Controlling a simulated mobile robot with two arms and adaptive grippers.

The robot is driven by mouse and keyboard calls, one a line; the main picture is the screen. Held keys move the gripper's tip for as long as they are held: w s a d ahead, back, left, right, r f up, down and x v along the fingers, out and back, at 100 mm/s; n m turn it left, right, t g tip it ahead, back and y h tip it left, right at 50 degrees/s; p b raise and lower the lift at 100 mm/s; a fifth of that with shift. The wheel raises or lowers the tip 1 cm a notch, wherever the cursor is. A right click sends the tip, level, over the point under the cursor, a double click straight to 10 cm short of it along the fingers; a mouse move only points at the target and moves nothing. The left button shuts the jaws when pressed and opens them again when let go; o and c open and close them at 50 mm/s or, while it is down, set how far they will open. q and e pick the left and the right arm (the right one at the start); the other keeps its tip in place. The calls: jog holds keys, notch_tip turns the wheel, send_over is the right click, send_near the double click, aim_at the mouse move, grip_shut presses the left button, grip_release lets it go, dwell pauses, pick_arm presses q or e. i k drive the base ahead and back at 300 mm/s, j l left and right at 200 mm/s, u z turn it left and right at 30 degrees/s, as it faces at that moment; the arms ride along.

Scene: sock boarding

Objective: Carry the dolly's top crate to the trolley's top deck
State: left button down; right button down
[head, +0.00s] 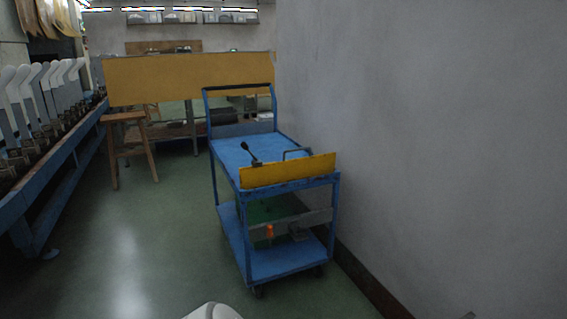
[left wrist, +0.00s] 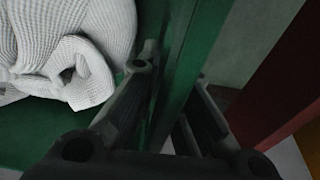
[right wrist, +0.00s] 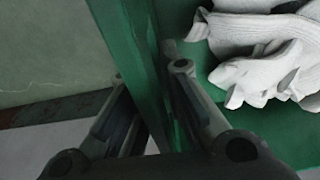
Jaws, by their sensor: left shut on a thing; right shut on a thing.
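The blue trolley (head: 262,270) stands in the middle of the head view, beside the wall. Its blue top deck (head: 232,152) has a yellow board along the near edge. My left gripper (left wrist: 174,82) is shut on a wall of the green crate (left wrist: 195,55), one finger inside and one outside. My right gripper (right wrist: 150,75) is shut the same way on another stretch of green crate wall (right wrist: 130,35). Pale grey knitted socks (left wrist: 75,45) lie in the crate and also show in the right wrist view (right wrist: 265,50). The head view shows neither gripper nor the crate.
A black-handled lever (head: 250,152) and a grey bar (head: 297,151) are on the trolley's top. A green thing and an orange item (head: 270,231) are on its lower deck. A grey wall (head: 430,130) closes the right. A wooden stool (head: 127,118) and blue-framed machine (head: 60,165) stand left; floor between is clear.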

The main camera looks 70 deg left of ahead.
aim_at(261, 152)
jog(key=z, duration=0.8)
jog(key=k+j+z, duration=0.1)
jog(key=z, duration=0.35)
jog(key=k+z, duration=0.25)
jog(key=z, duration=0.25)
jog(key=k+j+z, duration=0.1)
jog(key=k+z, duration=1.05)
jog(key=k, duration=0.5)
jog(key=k+u, duration=0.15)
jog(key=k, duration=0.7)
jog(key=k+j+u, duration=0.1)
jog(key=k+u, duration=0.35)
jog(key=k, duration=0.4)
jog(key=k+u, duration=0.4)
jog(key=k, duration=0.6)
jog(key=k+u, duration=0.2)
jog(key=u, duration=0.15)
jog(key=k+j+u, duration=0.15)
jog(key=u, duration=0.15)
